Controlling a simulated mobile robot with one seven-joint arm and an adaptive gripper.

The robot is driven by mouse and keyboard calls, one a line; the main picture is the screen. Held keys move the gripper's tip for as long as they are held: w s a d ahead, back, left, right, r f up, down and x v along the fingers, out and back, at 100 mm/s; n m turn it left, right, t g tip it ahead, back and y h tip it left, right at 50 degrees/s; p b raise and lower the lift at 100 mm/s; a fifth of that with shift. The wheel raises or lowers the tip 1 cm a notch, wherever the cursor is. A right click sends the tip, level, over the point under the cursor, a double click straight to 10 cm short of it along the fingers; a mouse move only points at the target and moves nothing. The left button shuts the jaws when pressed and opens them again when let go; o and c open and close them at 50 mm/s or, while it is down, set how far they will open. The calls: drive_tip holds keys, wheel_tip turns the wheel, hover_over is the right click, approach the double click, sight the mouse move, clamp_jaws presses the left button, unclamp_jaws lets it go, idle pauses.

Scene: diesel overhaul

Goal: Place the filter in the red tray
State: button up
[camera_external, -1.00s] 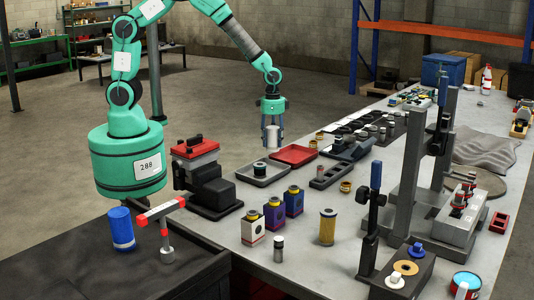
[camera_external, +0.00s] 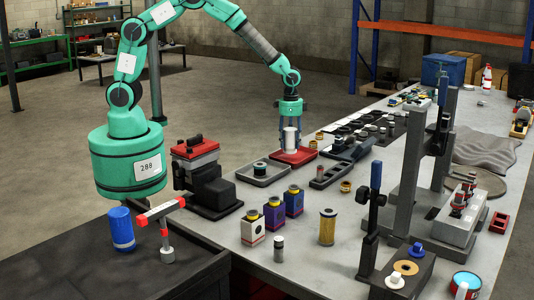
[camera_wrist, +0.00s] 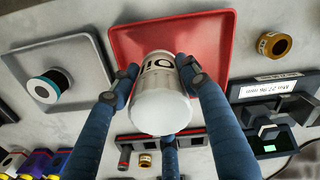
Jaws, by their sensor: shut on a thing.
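My gripper (camera_external: 290,136) is shut on a white and silver cylindrical filter (camera_external: 290,143), which hangs upright between the fingers. The filter also shows in the wrist view (camera_wrist: 160,105), with a round white end toward the camera and dark lettering on its side. The red tray (camera_external: 304,157) lies on the workbench under the filter; in the wrist view the tray (camera_wrist: 205,35) spreads behind and beyond the filter. The part of the tray behind the filter is hidden. I cannot tell whether the filter touches the tray floor.
A grey tray (camera_external: 248,173) with a dark, white-topped cylinder stands left of the red tray. A dark grey holder (camera_external: 329,174) lies in front to the right. A brass ring (camera_wrist: 274,45) sits beside the red tray. Several bottles and a yellow filter (camera_external: 327,227) stand nearer.

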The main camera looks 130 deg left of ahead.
sight(292, 149)
drive_tip(key=shift+w+a, duration=0.2)
drive_tip(key=shift+w, duration=0.1)
drive_tip(key=shift+f, duration=1.8)
drive_tip(key=shift+f+b, duration=0.1)
drive_tip(key=shift+b, duration=0.2)
drive_tip(key=o, duration=1.4)
wheel_tip(292, 149, up, 12)
drive_tip(key=shift+r+p, duration=0.1)
drive_tip(key=shift+p, duration=0.5)
